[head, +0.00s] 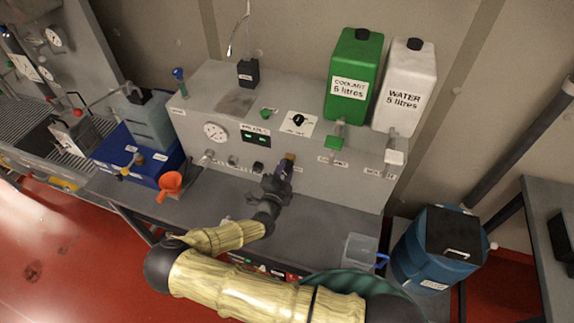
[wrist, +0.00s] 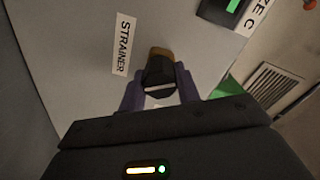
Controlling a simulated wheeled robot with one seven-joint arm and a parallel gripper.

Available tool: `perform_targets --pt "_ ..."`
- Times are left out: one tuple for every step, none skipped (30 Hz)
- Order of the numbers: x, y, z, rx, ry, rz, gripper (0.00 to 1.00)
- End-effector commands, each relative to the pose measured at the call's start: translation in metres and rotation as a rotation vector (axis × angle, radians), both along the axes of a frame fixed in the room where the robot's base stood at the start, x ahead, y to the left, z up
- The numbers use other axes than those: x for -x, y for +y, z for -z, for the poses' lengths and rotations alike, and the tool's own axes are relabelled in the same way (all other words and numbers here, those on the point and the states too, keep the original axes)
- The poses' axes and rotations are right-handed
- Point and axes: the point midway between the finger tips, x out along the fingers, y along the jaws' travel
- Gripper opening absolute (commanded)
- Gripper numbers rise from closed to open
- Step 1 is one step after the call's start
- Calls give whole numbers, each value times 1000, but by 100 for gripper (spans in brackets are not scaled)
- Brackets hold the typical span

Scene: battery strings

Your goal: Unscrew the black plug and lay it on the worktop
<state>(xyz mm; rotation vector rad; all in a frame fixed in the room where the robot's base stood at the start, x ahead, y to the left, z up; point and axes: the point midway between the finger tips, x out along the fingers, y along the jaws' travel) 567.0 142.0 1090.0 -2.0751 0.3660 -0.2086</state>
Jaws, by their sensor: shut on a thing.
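My gripper (head: 285,169) is at the front of the grey panel, at the right end of a row of small fittings. In the wrist view its two purple fingers (wrist: 159,92) are shut on the black plug (wrist: 160,76), one finger on each side. A brass-coloured part (wrist: 160,52) shows at the plug's far end, against the panel side; it also shows just above my fingers in the head view (head: 290,156). I cannot tell whether the plug is still threaded in. The grey worktop (head: 325,225) runs below the panel.
A STRAINER label (wrist: 124,44) is left of the plug. Green coolant (head: 353,75) and white water (head: 405,85) containers stand above. A clear container (head: 358,250) sits at the worktop's right front. Bare worktop lies right of my gripper.

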Motion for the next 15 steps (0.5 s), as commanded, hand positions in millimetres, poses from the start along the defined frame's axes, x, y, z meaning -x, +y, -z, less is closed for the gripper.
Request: perform_targets --pt "0 2 0 49 16 -5 0" --pt "0 2 0 81 27 -5 0" --pt "0 2 0 123 43 -5 0" --pt "0 2 1 155 55 -3 0" --pt "0 1 1 187 66 -3 0" --pt "1 2 1 228 80 -4 0" --pt "0 2 1 260 92 -4 0" --pt "1 2 0 289 103 -4 0" --pt "1 2 0 325 116 -4 0" --pt "1 2 0 346 123 -4 0" --pt "1 2 0 362 129 -4 0" --pt "1 2 0 375 134 -4 0" --pt "1 2 0 379 136 -4 0" --pt "1 2 0 380 137 -4 0" --pt "1 2 0 379 136 -4 0"
